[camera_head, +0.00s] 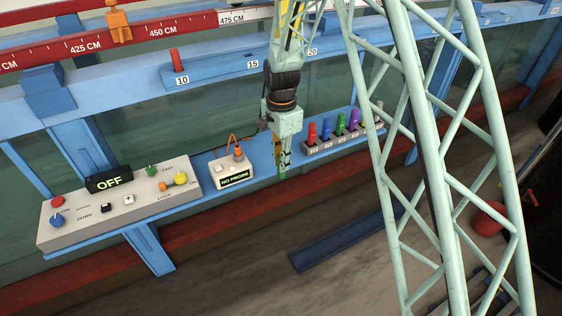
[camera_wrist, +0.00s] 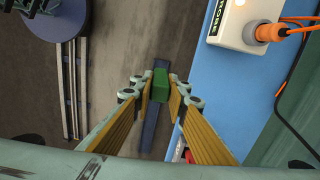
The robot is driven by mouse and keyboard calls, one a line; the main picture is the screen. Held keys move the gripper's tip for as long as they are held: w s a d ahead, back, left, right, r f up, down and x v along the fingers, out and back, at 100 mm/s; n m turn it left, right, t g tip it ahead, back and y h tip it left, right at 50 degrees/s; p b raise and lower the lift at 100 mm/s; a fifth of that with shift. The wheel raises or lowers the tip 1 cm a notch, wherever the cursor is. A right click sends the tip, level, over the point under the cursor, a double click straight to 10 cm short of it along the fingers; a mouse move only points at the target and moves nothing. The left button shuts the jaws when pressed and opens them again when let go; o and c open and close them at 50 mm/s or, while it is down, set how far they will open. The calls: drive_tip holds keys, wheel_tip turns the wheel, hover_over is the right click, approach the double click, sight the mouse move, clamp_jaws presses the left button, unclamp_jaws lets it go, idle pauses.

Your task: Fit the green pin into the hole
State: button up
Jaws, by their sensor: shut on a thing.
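My gripper (camera_head: 282,165) hangs in front of the blue ledge, between the NO PROBE box and the rack of coloured pieces. It is shut on the green pin (camera_wrist: 160,84), which shows between the two yellow-lined fingers in the wrist view. In the head view a small green end of the pin (camera_head: 282,174) shows at the fingertips. The blue beam (camera_head: 215,75) behind carries labels 10, 15 and 20, and a red pin (camera_head: 175,56) stands upright by the 10.
The control panel (camera_head: 75,222) with an OFF display stands at the left. The NO PROBE box (camera_head: 232,172) has an orange plug and cable. A rack (camera_head: 318,149) of several coloured pieces stands right of my gripper. Floor below is mostly clear, with a dark blue bar (camera_head: 345,240).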

idle(0.4)
drive_tip(key=s+d+f+n+b, duration=0.2)
drive_tip(key=d+f+n+b, duration=0.1)
drive_tip(key=d+f, duration=0.4)
drive_tip(key=s+d+f+n+b, duration=0.3)
drive_tip(key=d+f+n, duration=0.2)
drive_tip(key=f, duration=0.7)
drive_tip(key=s+d+f+n+b, duration=0.3)
drive_tip(key=d+f, duration=0.6)
drive_tip(key=f, duration=0.1)
drive_tip(key=shift+s+d+f+n+b, duration=0.15)
drive_tip(key=shift+s+f+n+b, duration=0.15)
drive_tip(key=shift+n+b, duration=0.1)
drive_tip(key=shift+w+d, duration=0.1)
